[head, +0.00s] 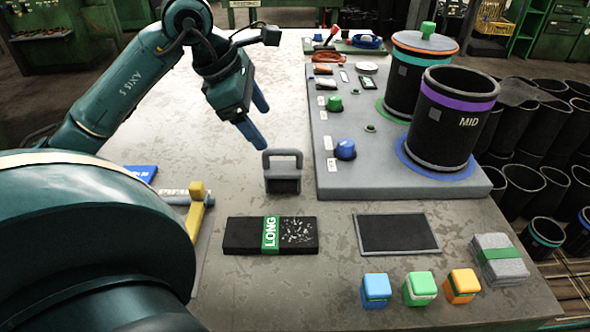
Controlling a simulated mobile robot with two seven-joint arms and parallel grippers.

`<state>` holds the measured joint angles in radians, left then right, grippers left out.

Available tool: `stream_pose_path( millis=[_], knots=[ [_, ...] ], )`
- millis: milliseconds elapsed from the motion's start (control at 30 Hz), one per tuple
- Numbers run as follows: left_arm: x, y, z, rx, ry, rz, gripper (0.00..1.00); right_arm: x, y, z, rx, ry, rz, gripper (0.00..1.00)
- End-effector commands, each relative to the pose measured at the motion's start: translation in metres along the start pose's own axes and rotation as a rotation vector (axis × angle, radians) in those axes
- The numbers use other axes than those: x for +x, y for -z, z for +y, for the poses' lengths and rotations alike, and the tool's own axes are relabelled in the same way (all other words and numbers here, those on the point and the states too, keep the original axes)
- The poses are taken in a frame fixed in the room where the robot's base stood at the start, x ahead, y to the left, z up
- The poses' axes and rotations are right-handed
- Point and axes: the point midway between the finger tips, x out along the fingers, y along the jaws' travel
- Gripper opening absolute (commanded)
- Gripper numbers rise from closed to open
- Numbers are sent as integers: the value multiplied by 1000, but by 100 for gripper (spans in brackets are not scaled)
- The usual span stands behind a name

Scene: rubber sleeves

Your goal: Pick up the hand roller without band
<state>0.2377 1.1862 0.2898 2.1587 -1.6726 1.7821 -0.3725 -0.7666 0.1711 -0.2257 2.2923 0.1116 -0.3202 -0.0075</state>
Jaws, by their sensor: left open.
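A hand roller with a yellow handle (197,207) and a grey roller lies on the table at the left. My own arm hides part of it, and I see no coloured band on the part that shows. My left gripper (263,128) is open and empty above the table, to the upper right of the roller. Its blue fingers point down to the right. They are apart from the roller and show above a grey handled block (283,167). My right gripper is not in view.
A black block marked LONG (243,235), a dark pad (396,233), a grey green-banded block (499,260) and coloured cubes (420,288) occupy the front. A raised grey board (390,180) carries black cylinders (440,125). A blue item (141,174) lies behind the roller.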

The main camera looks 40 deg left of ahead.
Motion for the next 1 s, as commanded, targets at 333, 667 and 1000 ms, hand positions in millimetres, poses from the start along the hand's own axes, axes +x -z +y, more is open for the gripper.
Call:
stream_pose_path(
  millis=[333,667,1000],
  knots=[
    [61,1,0,-1,3,4,72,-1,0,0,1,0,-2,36],
    [92,0,-1,-2,5,2,72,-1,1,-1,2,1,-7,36],
    [126,0,-1,0,1,3,72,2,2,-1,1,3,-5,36]
  ],
)
